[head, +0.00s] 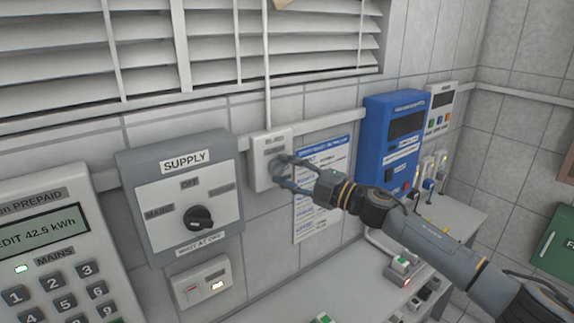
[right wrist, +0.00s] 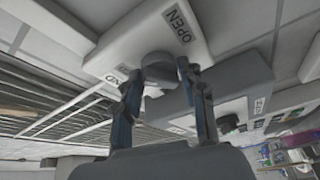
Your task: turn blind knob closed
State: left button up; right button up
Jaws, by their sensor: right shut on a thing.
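The blind knob (right wrist: 158,68) is a round grey knob on a small white control box (head: 258,165) below the window. In the right wrist view the box shows an OPEN label (right wrist: 177,25) on one side of the knob. A second label on the other side is partly hidden by a finger. My right gripper (head: 282,171) reaches the box from the right and is shut on the knob, with one finger on each side of it. In the head view the fingers partly cover the knob. My left gripper is not in view.
White slatted blinds (head: 190,45) hang above the box. A grey SUPPLY switch panel (head: 135,170) is close on the left. A printed notice (head: 310,200) and a blue wall unit (head: 402,110) are on the right. A counter (head: 290,280) runs below.

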jog(key=n+p, duration=0.2)
jog(key=n, duration=0.1)
jog(key=shift+r+g+h, duration=0.35)
jog(key=shift+g+h, duration=0.05)
jog(key=shift+n+h+p, duration=0.5)
jog(key=shift+n+p, duration=0.3)
jog(key=shift+n, duration=0.4)
jog(key=shift+n+g+h, duration=0.3)
jog(key=shift+n+h, duration=0.2)
jog(key=shift+n, duration=0.6)
jog(key=shift+a+n+h+p, duration=0.1)
jog(key=shift+n+h+p, duration=0.2)
jog(key=shift+n+h, duration=0.6)
jog(key=shift+n, duration=0.4)
jog(key=o, duration=1.1)
jog(key=shift+o, duration=0.2)
